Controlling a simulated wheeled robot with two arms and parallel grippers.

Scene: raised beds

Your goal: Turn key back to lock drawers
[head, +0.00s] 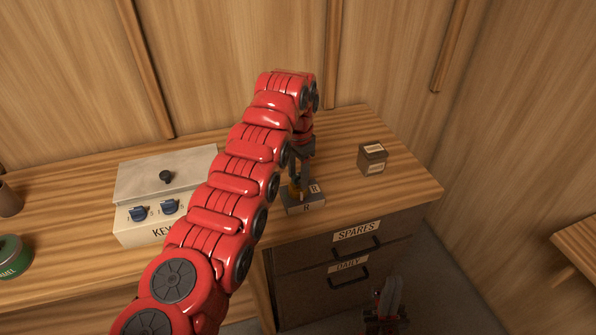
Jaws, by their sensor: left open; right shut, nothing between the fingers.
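My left gripper (296,180) points down over a small grey lock block (304,207) on the bench and is open. The block bears "R" labels on its top and front. A small yellow-gold piece, seemingly the key (293,191), shows at the fingertips; its turn angle and any contact with the fingers are hidden. Below the bench top are two closed dark drawers, the SPARES drawer (318,252) and the DAILY drawer (318,287). My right gripper (391,296) is shut and empty, low in front of the drawers.
A pale box (140,180) with a black lid knob, two blue dials and a partly hidden "KEY" label stands left of my arm. A small brown labelled box (372,158) sits right of the block. A green tin (12,257) is at far left. Wooden walls close off the back and right.

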